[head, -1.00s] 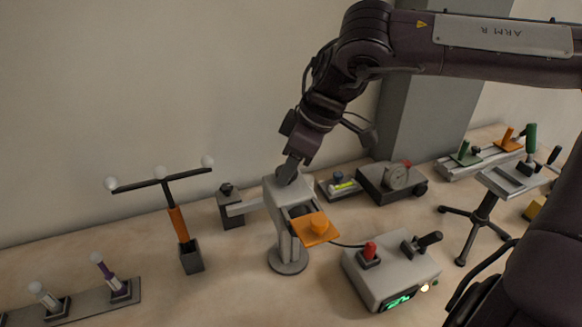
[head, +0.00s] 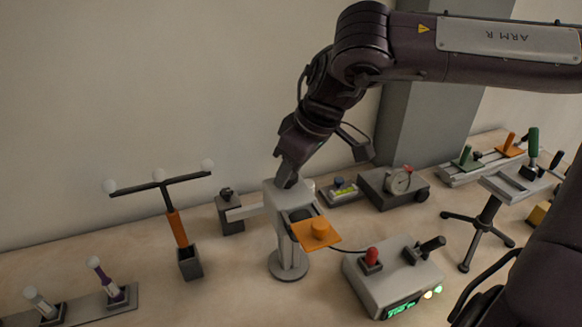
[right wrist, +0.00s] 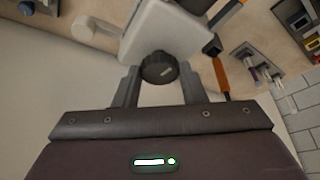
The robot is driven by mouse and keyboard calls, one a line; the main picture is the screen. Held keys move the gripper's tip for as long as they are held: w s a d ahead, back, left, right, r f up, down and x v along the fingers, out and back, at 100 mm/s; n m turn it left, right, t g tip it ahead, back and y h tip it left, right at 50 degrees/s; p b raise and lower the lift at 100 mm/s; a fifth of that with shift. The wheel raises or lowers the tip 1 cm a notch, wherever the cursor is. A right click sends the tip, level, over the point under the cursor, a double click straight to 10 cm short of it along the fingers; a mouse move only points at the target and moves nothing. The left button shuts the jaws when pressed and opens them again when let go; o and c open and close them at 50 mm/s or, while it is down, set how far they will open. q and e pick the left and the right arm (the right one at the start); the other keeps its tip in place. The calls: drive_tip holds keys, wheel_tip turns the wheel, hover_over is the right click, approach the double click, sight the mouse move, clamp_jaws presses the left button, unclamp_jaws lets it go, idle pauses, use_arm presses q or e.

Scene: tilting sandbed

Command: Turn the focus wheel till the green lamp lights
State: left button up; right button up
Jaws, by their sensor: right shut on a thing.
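The focus wheel is a dark ribbed knob (right wrist: 159,67) on the grey stand-mounted device, seen in the right wrist view between my fingers. The device (head: 288,225) stands on a round foot in the head view, with an orange plate (head: 317,234) at its front. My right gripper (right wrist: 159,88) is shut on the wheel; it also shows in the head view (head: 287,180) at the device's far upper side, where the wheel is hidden. Two small lamps (head: 433,292) glow pale on the control box's (head: 365,272) front right edge; I cannot tell their colours surely. My left gripper is out of view.
The box has a red-topped switch (head: 372,256), a dark lever and a green-lit display. A T-shaped stand (head: 177,222) is at left, a gauge box (head: 378,190) behind right, a tripod stand (head: 483,225) farther right. Bare tabletop lies in front of the device.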

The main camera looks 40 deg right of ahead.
drive_tip(key=o, duration=1)
drive_tip(key=v, duration=0.8)
drive_tip(key=shift+f, duration=0.1)
